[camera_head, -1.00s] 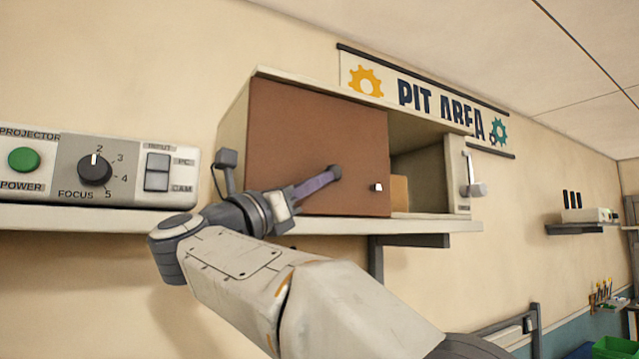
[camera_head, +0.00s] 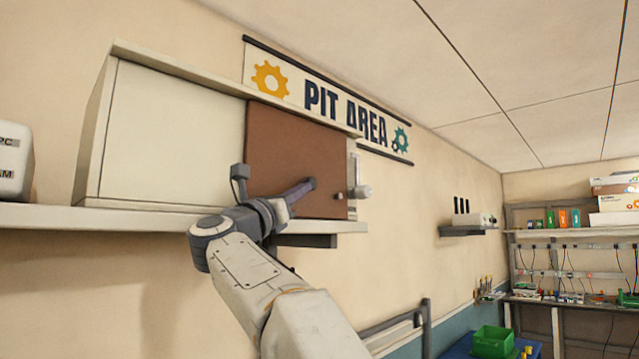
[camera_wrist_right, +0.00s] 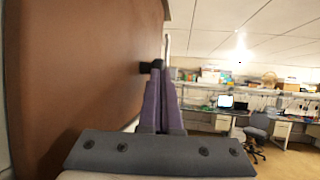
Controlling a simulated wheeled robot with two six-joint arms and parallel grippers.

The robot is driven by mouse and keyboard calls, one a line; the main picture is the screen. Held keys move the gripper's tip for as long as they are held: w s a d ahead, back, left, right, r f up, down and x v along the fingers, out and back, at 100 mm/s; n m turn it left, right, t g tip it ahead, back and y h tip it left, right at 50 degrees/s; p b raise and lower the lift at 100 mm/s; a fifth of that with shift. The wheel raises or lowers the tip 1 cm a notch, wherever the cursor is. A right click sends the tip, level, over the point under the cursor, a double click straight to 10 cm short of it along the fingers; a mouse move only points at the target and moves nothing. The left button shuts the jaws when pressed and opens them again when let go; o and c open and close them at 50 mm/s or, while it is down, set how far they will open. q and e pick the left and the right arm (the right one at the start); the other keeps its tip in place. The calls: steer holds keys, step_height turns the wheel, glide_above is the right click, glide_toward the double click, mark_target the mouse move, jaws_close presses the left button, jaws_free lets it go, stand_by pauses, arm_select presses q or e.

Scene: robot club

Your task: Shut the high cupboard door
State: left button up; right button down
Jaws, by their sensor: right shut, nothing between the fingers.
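The high cupboard (camera_head: 170,135) hangs on the wall with a white left part. My left gripper is not in view.
A shelf (camera_head: 60,217) runs under the cupboard. A pale latch piece (camera_head: 361,190) is at its right end. A small wall shelf (camera_head: 467,231) and a workbench with a green bin (camera_head: 492,341) stand farther right. The room's middle is open.

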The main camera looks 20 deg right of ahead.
steer(key=shift+w+d+r, duration=0.1)
steer(key=shift+w+d, duration=0.05)
steer(key=shift+d, duration=0.15)
steer(key=shift+d, duration=0.1)
steer(key=b+v, duration=0.8)
steer(key=v, duration=0.6)
